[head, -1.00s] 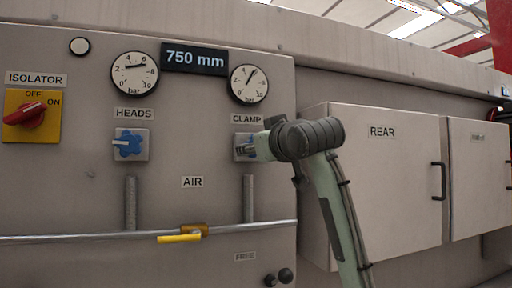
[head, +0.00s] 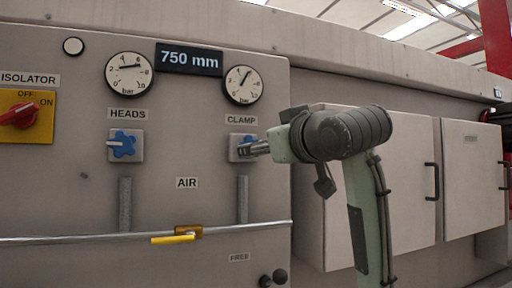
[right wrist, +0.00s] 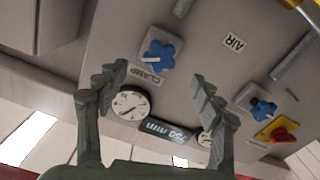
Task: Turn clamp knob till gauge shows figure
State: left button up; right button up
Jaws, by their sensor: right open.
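The blue clamp knob (head: 246,139) is on a pale plate under the CLAMP label, partly hidden by my right gripper (head: 250,150) in the head view. In the right wrist view, the star-shaped knob (right wrist: 162,53) with a white pointer is clear of both fingers. My right gripper (right wrist: 158,85) is open and empty, short of the knob with a gap. The clamp gauge (head: 243,85) above has its needle pointing up and slightly right; the gauge also shows between the fingers in the right wrist view (right wrist: 131,104). My left gripper is not in view.
A 750 mm display (head: 189,60) is beside the clamp gauge. The heads knob (head: 124,145), heads gauge (head: 129,73) and red isolator switch (head: 20,115) are to the left. The REAR cabinet door (head: 405,190) is behind my arm.

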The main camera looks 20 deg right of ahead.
jog(key=shift+s, duration=1.7)
jog(key=w, duration=1.2)
jog(key=shift+a, duration=0.15)
jog(key=shift+n, duration=0.3)
